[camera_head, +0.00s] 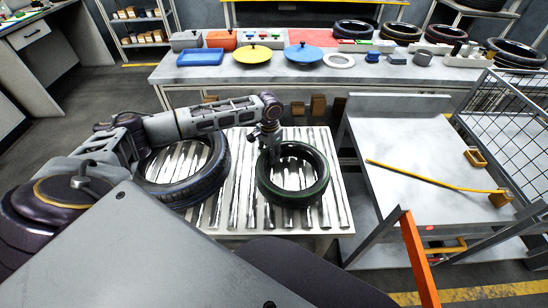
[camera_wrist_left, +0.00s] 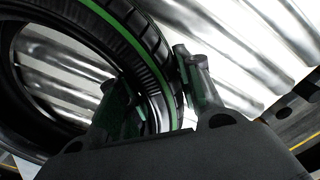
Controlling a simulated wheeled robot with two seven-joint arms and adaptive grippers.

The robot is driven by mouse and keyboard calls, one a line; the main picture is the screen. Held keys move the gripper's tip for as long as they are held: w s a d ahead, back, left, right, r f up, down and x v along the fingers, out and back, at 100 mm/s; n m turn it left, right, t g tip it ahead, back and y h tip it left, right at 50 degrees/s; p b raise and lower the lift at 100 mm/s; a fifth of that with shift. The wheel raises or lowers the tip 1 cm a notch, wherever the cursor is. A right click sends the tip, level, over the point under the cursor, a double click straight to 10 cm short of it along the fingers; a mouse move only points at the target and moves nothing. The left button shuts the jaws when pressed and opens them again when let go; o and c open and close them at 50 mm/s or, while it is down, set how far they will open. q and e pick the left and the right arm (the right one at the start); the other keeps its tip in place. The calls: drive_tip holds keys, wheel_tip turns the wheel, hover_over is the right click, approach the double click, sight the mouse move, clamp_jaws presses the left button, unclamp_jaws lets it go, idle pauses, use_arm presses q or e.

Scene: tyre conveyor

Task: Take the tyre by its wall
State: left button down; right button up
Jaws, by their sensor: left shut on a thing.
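A black tyre with a green stripe (camera_head: 293,186) lies flat on the roller conveyor (camera_head: 236,200), on its right part. My left gripper (camera_head: 270,150) comes down on the tyre's far left wall. In the left wrist view, the gripper (camera_wrist_left: 150,95) has one finger inside the tyre and one outside, shut on the wall of the tyre (camera_wrist_left: 125,35). A second black tyre (camera_head: 205,185) lies on the conveyor to the left, partly hidden under my left arm. My right gripper does not show.
A grey cart (camera_head: 425,165) with a yellow rod stands right of the conveyor, and a wire mesh rack (camera_head: 505,120) beyond it. Behind, a long bench (camera_head: 230,70) holds coloured lids, boxes and several tyres. An orange bar (camera_head: 420,260) stands at front right.

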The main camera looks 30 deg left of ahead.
use_arm(q)
drive_tip(key=shift+w+r, duration=0.1)
drive_tip(key=shift+r, duration=0.75)
wheel_tip(320, 180, up, 4)
drive_tip(key=shift+r, duration=0.15)
wheel_tip(320, 180, up, 3)
drive_tip(key=shift+f+p, duration=0.15)
drive_tip(key=shift+p, duration=0.15)
drive_tip(key=shift+r, duration=0.5)
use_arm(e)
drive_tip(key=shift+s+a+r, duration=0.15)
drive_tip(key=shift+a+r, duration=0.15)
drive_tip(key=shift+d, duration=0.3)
